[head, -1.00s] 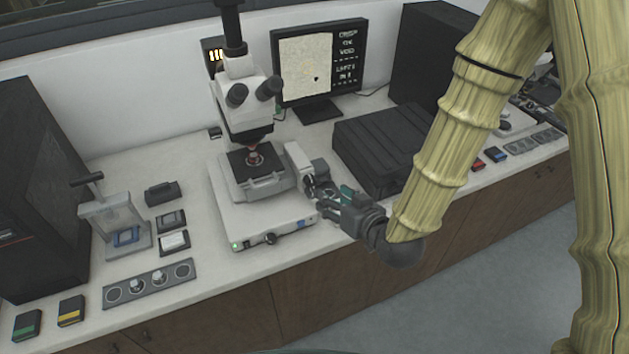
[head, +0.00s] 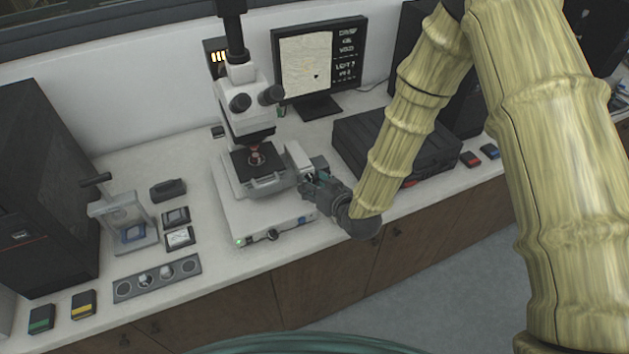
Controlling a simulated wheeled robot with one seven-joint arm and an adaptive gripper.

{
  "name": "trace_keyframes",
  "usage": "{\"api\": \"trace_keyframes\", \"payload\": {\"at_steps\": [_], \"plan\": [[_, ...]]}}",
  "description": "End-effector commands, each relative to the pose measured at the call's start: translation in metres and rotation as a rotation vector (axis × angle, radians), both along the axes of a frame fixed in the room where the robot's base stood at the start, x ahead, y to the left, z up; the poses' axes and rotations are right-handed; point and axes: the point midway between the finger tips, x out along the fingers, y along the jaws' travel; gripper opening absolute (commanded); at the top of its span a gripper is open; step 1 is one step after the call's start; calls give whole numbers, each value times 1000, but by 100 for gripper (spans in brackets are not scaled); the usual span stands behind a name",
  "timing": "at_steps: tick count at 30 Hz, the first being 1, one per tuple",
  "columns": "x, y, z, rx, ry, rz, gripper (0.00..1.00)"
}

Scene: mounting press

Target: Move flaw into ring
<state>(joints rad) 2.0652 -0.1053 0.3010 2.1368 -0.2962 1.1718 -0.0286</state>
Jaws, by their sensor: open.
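The monitor (head: 319,65) behind the microscope shows a pale speckled picture with a small dark spot (head: 316,77), low and right of its middle. A ring cannot be made out there at this size. The microscope (head: 249,105) stands left of the monitor, with a round reddish sample (head: 256,158) on its dark stage (head: 245,168). My gripper (head: 311,184) is at the right side of the stage, beside the light housing (head: 298,156). Its jaws are open around or close to the stage's side controls, which it mostly hides. I cannot tell whether it touches them.
A black box (head: 405,141) stands close behind my arm. A small hand press (head: 125,220), mounts and a grey holder strip (head: 157,278) lie on the left. Red (head: 470,159) and blue (head: 489,151) blocks lie at right. The counter's front edge runs below my gripper.

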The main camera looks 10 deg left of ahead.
Motion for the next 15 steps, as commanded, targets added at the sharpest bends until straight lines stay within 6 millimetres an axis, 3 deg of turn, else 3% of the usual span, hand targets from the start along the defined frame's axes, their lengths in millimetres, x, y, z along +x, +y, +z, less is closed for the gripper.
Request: {"api": "trace_keyframes", "payload": {"at_steps": [9, 15], "plan": [[1, 1, -1, -1, 1, 0, 48], [1, 0, -1, 0, 0, 0, 11]]}}
